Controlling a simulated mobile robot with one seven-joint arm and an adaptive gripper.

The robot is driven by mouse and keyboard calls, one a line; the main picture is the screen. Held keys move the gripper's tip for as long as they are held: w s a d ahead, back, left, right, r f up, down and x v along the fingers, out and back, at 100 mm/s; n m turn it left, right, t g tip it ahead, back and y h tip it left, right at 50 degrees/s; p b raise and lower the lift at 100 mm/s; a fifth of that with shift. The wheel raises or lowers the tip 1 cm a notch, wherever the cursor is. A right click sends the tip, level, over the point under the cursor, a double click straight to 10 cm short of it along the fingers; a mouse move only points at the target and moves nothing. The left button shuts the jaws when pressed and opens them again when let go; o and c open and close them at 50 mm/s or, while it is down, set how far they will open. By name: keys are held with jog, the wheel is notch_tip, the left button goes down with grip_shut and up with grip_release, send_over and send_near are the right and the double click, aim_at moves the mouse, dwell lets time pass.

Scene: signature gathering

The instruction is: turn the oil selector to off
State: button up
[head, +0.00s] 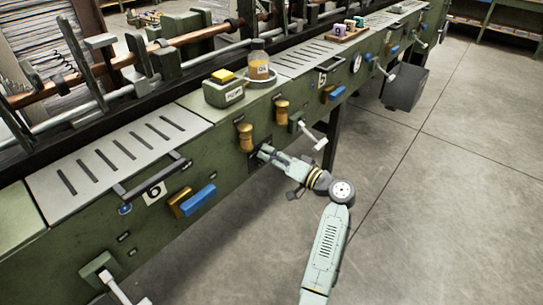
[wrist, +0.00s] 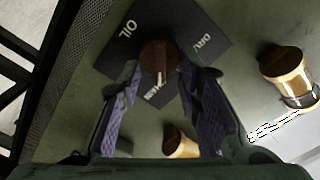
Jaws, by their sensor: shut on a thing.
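The oil selector is a dark round brown knob (wrist: 158,58) on a black plate (wrist: 200,30) lettered OIL, in the wrist view. More white lettering on the plate is too small or partly covered to read surely. My gripper (wrist: 160,78) has its purple-padded fingers on either side of the knob and is shut on it. The knob is hidden there behind the fingers. I cannot tell which mark the knob points to.
Brass oil cups (head: 245,137) (head: 281,112) flank the gripper on the panel. A white-handled lever (head: 312,136) sticks out to the right. Above are a yellow-button box (head: 223,88) and a jar of amber liquid (head: 259,66). The floor (head: 440,190) at right is clear.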

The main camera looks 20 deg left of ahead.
jog(key=c, duration=0.4)
jog(key=shift+o, duration=0.2)
jog(key=shift+f+b, duration=0.15)
jog(key=shift+b, duration=0.4)
jog(key=n+b, duration=0.3)
jog(key=b, duration=0.3)
jog(key=n+b, duration=0.3)
jog(key=b, duration=0.2)
jog(key=n+b, duration=0.3)
jog(key=b, duration=0.3)
jog(key=shift+s+a+r+n+b, duration=0.1)
jog(key=shift+s+r+n+b, duration=0.2)
jog(key=shift+s+n+b, duration=0.1)
jog(key=o, duration=1.1)
